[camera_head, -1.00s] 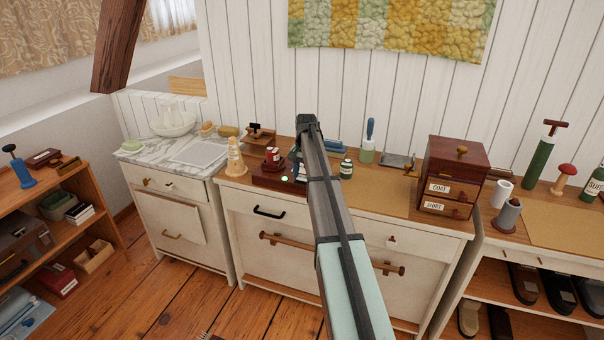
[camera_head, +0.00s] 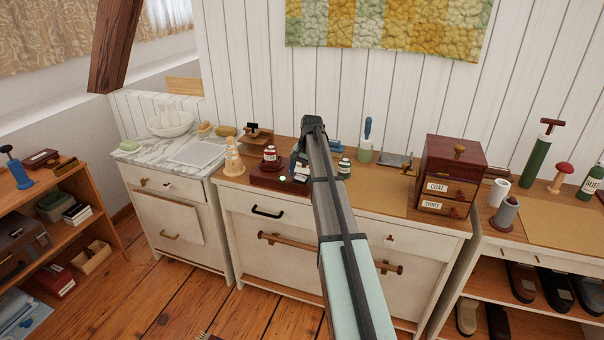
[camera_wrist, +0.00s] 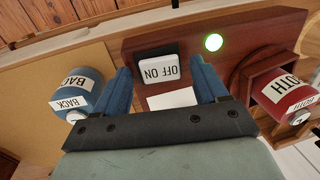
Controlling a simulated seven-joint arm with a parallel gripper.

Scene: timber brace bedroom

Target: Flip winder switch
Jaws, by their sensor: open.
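The winder is a dark red-brown wooden base (camera_head: 268,181) on the middle counter, with a lit green lamp (camera_head: 282,178). A green lamp (camera_wrist: 213,42) glows near the switch. My gripper (camera_wrist: 160,72) is open, with its blue fingers on either side of the switch and nothing held. I cannot tell whether a finger touches the switch. In the head view, my arm partly hides the winder's right end.
A drawer box (camera_head: 450,175) stands farther right on the counter.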

